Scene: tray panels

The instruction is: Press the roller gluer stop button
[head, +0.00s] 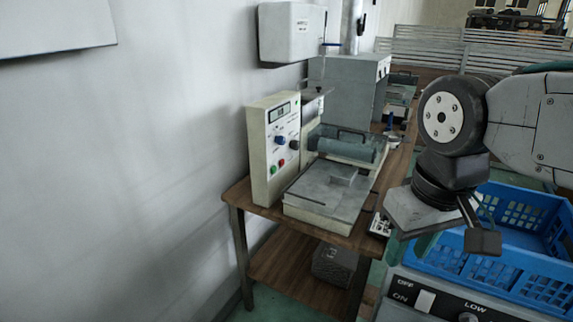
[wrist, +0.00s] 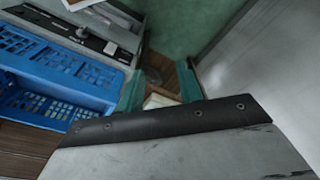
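The roller gluer (head: 325,190) stands on a wooden table against the wall in the head view, with a grey roller (head: 345,147) at its back. The labels are too small to read. My gripper (head: 426,244) is right of the gluer, apart from it, pointing down. In the wrist view its two teal fingers (wrist: 160,90) stand apart with nothing seen between them; the buttons are not visible there.
A blue crate (head: 520,275) and a grey control box with an ON/OFF switch (head: 425,300) lie below my arm. The wooden table (head: 243,191) has a lower shelf holding a dark block (head: 335,265). A grey box-shaped machine (head: 345,90) stands behind the gluer.

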